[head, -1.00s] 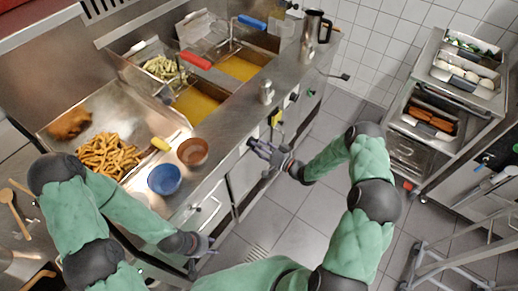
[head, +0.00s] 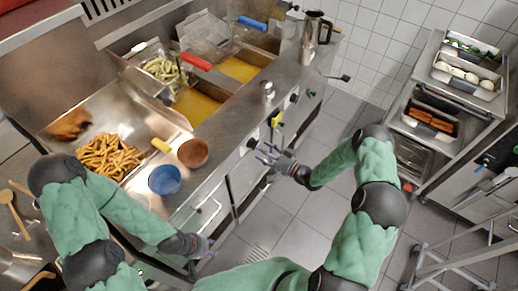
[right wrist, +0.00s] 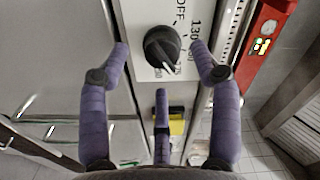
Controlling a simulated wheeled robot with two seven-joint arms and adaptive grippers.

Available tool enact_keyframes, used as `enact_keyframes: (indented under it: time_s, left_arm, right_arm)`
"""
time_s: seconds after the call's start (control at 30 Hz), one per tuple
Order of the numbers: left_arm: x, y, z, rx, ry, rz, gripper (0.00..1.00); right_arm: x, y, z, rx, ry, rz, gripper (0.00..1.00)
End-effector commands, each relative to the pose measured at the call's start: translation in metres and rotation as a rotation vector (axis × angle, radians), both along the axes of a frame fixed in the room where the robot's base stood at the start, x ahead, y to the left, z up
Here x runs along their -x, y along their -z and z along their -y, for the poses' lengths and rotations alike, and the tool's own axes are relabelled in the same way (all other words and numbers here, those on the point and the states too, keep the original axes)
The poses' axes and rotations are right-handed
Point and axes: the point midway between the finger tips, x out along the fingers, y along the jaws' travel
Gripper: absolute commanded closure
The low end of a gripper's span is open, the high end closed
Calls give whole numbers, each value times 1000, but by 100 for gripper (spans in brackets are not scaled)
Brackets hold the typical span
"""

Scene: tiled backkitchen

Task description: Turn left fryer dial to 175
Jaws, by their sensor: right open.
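The left fryer dial (head: 252,143) is a black knob on the steel front panel. In the right wrist view the dial (right wrist: 162,45) sits on a white plate marked OFF and 130. Its white pointer is turned toward the lower right, near small numbers I cannot read surely. My right gripper (head: 268,157) is open and empty in front of the panel. In the right wrist view its fingers (right wrist: 161,62) spread left, right and below the dial, apparently apart from it. My left gripper (head: 205,246) hangs low near the counter's front; its opening is unclear.
Oil vats (head: 196,106) with a red-handled basket (head: 196,61) lie behind the panel. A yellow item (head: 277,119) is on the front. A blue bowl (head: 164,180) and brown bowl (head: 193,153) stand near the counter edge. The floor (head: 290,200) beside the panel is clear.

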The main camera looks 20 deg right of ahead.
Motion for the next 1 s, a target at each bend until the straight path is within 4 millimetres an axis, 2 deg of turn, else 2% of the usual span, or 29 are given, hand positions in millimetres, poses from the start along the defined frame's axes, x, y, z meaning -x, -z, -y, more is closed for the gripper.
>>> enact_keyframes:
  time_s: [0.3, 0.5, 1.0]
  left_arm:
    - [0, 0, 0, 0, 0, 0, 60]
    - [0, 0, 0, 0, 0, 0, 60]
    - [0, 0, 0, 0, 0, 0, 60]
  right_arm:
    - [50, 1, 39, -1, 3, -3, 36]
    - [69, 1, 53, 0, 0, -3, 36]
    - [75, 1, 57, -1, -2, -2, 36]
